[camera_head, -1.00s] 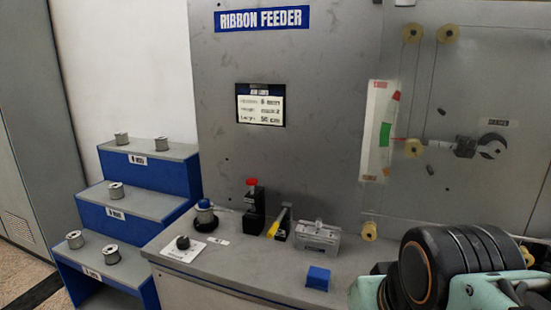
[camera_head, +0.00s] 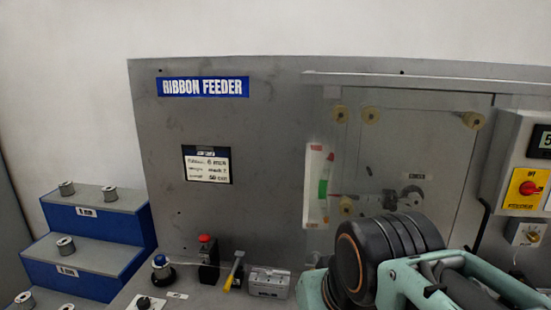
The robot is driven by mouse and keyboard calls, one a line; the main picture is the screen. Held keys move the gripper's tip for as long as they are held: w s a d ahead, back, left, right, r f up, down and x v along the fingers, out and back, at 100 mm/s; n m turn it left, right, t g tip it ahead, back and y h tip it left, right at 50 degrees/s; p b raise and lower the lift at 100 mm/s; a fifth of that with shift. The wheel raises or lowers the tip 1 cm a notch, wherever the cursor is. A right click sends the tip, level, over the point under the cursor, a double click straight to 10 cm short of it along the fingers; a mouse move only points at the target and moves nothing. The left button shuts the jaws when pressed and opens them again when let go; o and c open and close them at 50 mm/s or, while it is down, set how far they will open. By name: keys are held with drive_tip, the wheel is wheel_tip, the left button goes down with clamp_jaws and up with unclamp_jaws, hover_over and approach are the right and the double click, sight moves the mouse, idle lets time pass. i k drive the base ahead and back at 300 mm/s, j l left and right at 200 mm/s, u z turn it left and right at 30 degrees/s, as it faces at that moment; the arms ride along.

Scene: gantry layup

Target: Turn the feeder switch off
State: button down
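The feeder switch (camera_head: 530,188) is a red rotary knob on a yellow plate, on a grey control box (camera_head: 509,160) at the right edge of the head view. The exact knob position is hard to tell. My arm, dark and pale green, fills the lower right, below and left of the switch. My gripper is not visible in this view.
Blue-fronted steps (camera_head: 75,255) with spools stand left. A smaller knob (camera_head: 533,236) sits below the switch.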

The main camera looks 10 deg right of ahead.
sight(528, 188)
drive_tip(key=z, duration=1.8)
